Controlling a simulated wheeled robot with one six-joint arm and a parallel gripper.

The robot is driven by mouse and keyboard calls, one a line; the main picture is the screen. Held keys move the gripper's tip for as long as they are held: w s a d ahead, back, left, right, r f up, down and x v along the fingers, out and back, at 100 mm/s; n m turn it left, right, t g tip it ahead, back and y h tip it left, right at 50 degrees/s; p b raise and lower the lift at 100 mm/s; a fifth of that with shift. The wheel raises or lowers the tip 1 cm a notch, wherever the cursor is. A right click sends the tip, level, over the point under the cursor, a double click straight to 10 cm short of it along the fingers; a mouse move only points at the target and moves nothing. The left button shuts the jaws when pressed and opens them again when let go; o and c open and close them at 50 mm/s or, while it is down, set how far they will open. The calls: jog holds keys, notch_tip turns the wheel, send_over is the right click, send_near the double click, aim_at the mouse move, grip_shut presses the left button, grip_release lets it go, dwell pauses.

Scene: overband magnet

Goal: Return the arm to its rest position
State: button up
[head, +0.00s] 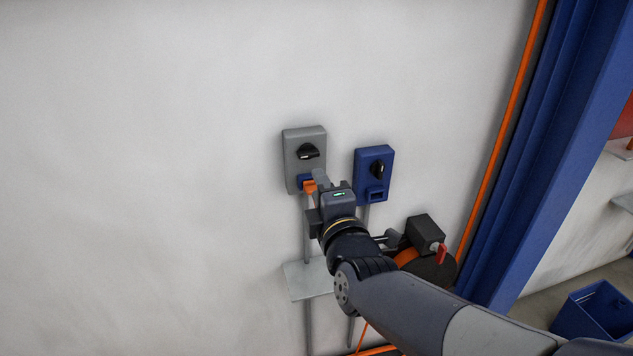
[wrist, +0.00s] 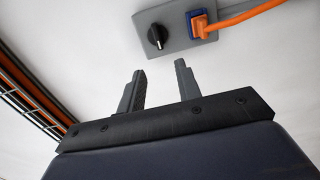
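My gripper (head: 332,182) is raised in front of the wall, just below and right of the grey switch box (head: 304,142). In the wrist view its two fingers (wrist: 160,68) stand apart with nothing between them, so it is open and empty. My arm reaches up from the lower right in the head view, extended toward the wall. The grey box has a black knob (head: 308,151) and a blue socket (head: 304,180) with an orange plug (head: 309,186) in it. The wrist view shows the orange plug (wrist: 204,28) and its cable, apart from the fingers.
A blue switch box (head: 365,163) with a black knob is on the wall close right of the gripper. A black device with a red lever (head: 441,253) is close beside my arm. A small shelf (head: 304,283) juts out below. A blue column (head: 560,140) stands right. The left wall is clear.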

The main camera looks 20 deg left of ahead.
aim_at(304, 157)
dwell(0.4)
jog(key=p+x, duration=0.1)
jog(key=x, duration=0.9)
jog(key=shift+w+a, duration=0.15)
jog(key=shift+w, duration=0.2)
jog(key=shift+s, duration=0.15)
